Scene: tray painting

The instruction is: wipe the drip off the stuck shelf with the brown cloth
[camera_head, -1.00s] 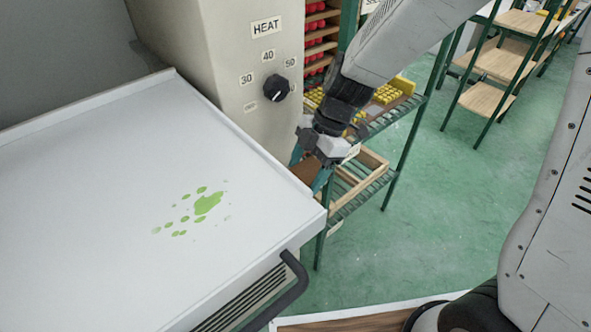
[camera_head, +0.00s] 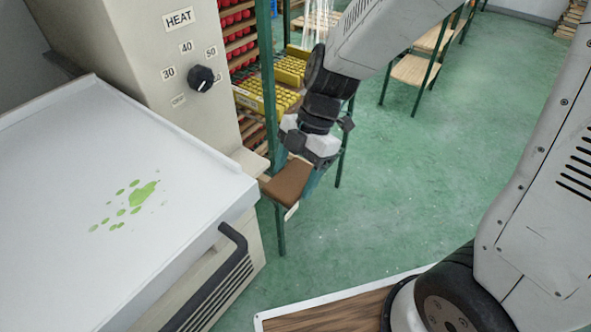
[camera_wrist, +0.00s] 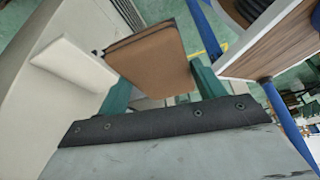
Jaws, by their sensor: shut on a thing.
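My gripper (camera_head: 292,172) is shut on the folded brown cloth (camera_head: 287,184), which hangs below the teal fingers beyond the right edge of the white shelf. In the wrist view the cloth (camera_wrist: 155,62) sits between the two green fingers of my gripper (camera_wrist: 160,88). The white shelf (camera_head: 60,140) sticks out of the cream heater cabinet at the left. A green drip (camera_head: 143,194), one larger blot with several small spots, lies on its top, apart from the cloth. The drip does not show in the wrist view.
The cream cabinet (camera_head: 130,60) with a black dial (camera_head: 200,79) stands behind the shelf. A green rack with yellow trays (camera_head: 262,100) stands behind my gripper. Green floor (camera_head: 400,160) at the right is open.

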